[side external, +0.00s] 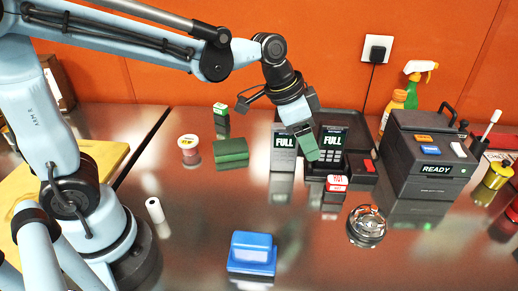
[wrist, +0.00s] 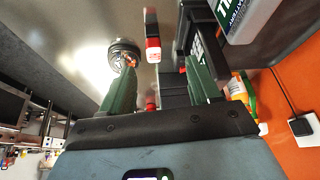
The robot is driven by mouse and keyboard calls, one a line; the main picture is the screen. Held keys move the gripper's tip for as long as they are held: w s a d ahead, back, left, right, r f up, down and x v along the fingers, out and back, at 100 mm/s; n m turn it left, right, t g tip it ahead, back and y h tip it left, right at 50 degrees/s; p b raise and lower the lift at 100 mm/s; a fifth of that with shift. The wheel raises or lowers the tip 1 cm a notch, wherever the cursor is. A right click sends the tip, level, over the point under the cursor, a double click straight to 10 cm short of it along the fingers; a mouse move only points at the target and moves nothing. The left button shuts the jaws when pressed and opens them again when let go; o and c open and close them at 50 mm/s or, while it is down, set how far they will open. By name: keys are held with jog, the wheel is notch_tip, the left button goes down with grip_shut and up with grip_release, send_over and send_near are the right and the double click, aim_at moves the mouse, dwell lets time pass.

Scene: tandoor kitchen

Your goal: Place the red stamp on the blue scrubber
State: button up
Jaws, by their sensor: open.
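The red stamp (side external: 336,183), a small block with a red top and white label sides, stands on the steel counter in front of the black card terminal dock. It also shows in the wrist view (wrist: 153,50), beyond and between my fingertips. The blue scrubber (side external: 252,253) lies on the counter at the front centre; the wrist view does not show it. My gripper (side external: 309,150) points down above and slightly left of the red stamp, beside the terminals. In the wrist view my gripper (wrist: 161,66) has its green fingers apart, with nothing held between them.
Grey terminals (side external: 283,148) and a black dock (side external: 352,164) stand close behind the stamp. A round metal dish (side external: 366,226) lies at front right. A dark READY machine (side external: 430,150) stands at right. Counter around the scrubber is clear.

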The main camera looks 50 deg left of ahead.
aim_at(337, 179)
jog(key=shift+m+g+h, duration=0.3)
jog(key=shift+m+g, duration=0.1)
jog(key=shift+m, duration=0.5)
jog(key=w+d+f, duration=0.1)
jog(key=f, duration=0.1)
jog(key=w+d+f, duration=0.2)
jog(key=f, duration=0.1)
jog(key=w+d+f, duration=0.1)
jog(key=d+f, duration=0.1)
jog(key=f, duration=0.1)
jog(key=shift+w+d+f, duration=0.1)
jog(key=shift+w, duration=0.05)
jog(key=shift+x, duration=2.6)
jog(key=shift+w, duration=0.2)
grip_shut()
